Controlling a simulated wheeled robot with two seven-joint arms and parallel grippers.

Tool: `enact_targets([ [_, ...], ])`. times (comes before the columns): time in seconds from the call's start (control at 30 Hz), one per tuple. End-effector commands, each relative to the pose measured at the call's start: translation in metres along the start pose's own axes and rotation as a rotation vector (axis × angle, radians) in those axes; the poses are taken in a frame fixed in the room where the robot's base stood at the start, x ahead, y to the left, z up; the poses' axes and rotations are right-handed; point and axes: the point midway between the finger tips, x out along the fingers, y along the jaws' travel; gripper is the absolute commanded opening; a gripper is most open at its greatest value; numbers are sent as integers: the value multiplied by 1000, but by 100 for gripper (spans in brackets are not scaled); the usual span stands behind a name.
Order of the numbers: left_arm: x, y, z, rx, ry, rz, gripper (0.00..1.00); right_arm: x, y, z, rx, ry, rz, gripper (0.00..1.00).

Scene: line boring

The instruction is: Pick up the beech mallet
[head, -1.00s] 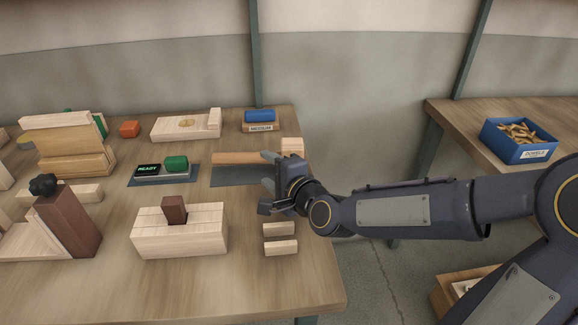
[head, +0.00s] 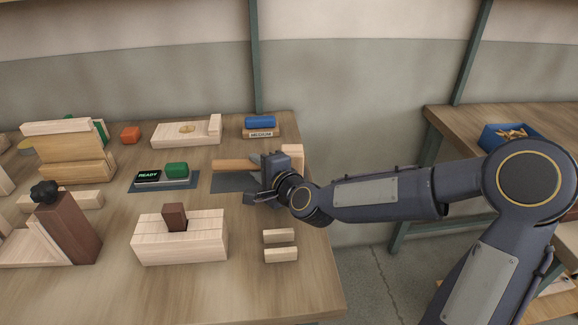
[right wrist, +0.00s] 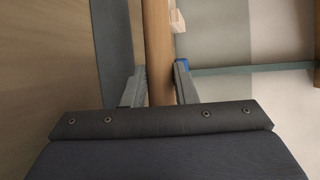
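The beech mallet lies on the bench, its brown handle (head: 232,165) pointing left and its pale head (head: 293,152) at the right, partly hidden behind my right gripper. My right gripper (head: 258,161) is at the handle, close to the head. In the right wrist view the handle (right wrist: 157,50) runs between the two fingers of the gripper (right wrist: 158,82). The fingers are apart, one on each side of the handle, with narrow gaps showing. I cannot tell how deep the handle sits between them. My left gripper is not in view.
A dark mat (head: 228,182) lies beneath the mallet. A jointed wooden block (head: 180,240) and two small pale blocks (head: 281,254) stand in front. A blue dowel bin (head: 497,139) is at right.

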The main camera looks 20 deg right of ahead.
Motion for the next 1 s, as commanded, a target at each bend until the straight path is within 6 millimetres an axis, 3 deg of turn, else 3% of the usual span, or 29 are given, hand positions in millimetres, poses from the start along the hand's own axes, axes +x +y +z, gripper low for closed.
enact_targets([
  [0.17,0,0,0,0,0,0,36,0,0,0,0,0,0,0],
  [1.0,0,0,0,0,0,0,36,0,0,0,0,0,0,0],
])
